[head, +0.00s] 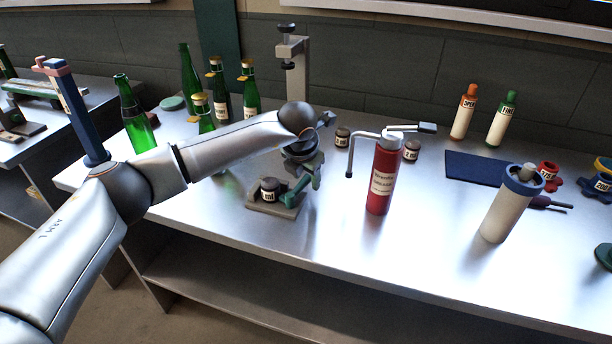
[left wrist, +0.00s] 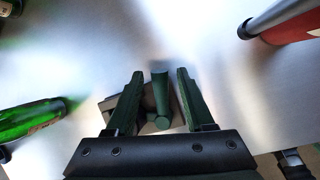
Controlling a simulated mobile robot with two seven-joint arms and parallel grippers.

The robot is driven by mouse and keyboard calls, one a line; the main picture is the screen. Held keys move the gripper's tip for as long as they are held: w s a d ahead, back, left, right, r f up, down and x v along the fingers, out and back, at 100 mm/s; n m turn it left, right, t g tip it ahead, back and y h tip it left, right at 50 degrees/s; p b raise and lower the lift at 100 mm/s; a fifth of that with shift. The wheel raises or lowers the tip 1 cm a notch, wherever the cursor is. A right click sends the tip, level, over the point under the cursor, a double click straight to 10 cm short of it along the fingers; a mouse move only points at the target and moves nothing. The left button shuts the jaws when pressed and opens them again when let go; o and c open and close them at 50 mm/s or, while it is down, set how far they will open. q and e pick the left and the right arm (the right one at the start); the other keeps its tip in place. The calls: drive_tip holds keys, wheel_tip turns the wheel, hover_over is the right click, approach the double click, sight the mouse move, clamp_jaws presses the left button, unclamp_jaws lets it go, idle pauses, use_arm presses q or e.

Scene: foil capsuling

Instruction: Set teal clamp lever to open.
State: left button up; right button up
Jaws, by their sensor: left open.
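The teal clamp lever (head: 293,193) stands at the right side of a small grey clamp base (head: 259,207) on the steel table, with a small dark labelled jar (head: 269,190) on it. In the left wrist view the lever (left wrist: 160,95) lies between the two dark green fingers of my left gripper (left wrist: 160,73). The fingers are apart, with a gap visible on each side of the lever. In the head view my left gripper (head: 308,177) hangs just above and beside the lever and partly hides it. My right gripper is not in view.
A red canister (head: 381,185) with a bent pipe stands to the right of the clamp. Green bottles (head: 187,85) stand at the back left, and a press stand (head: 293,65) rises behind. A beige cylinder (head: 505,212) stands farther right. The table front is clear.

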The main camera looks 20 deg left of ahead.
use_arm(q)
clamp_jaws()
idle(0.4)
idle(1.0)
